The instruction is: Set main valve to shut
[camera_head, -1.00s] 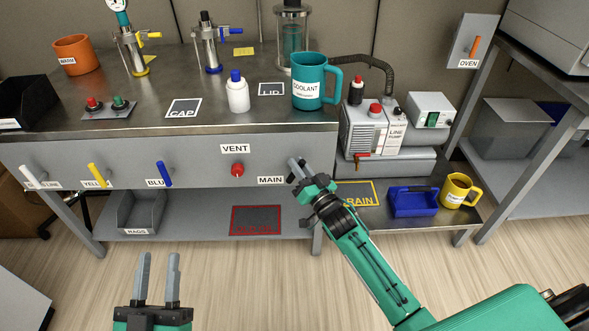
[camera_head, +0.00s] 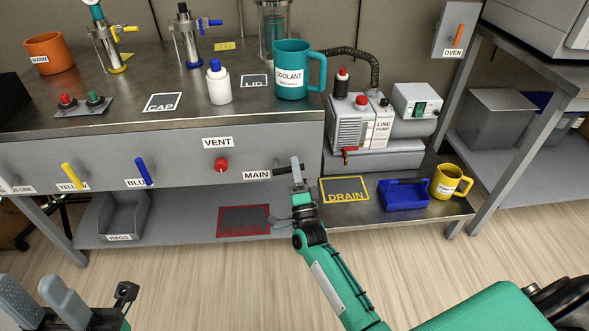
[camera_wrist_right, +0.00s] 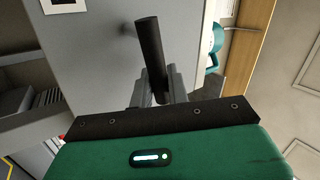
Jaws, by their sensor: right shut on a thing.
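The main valve's black handle (camera_head: 281,174) sticks out of the bench's front panel, right beside the MAIN label (camera_head: 256,175). In the head view it lies nearly level, pointing left from my right gripper (camera_head: 297,172). The right gripper is shut on this handle. In the right wrist view the black handle (camera_wrist_right: 150,45) stands between the gripper's fingers (camera_wrist_right: 157,85), with its free end extending past them.
A red VENT knob (camera_head: 221,164) and a blue handle (camera_head: 143,171) are on the same panel to the left. The line pump (camera_head: 365,125) stands right of the bench, above the yellow DRAIN frame (camera_head: 344,190). A coolant mug (camera_head: 291,70) sits near the bench edge.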

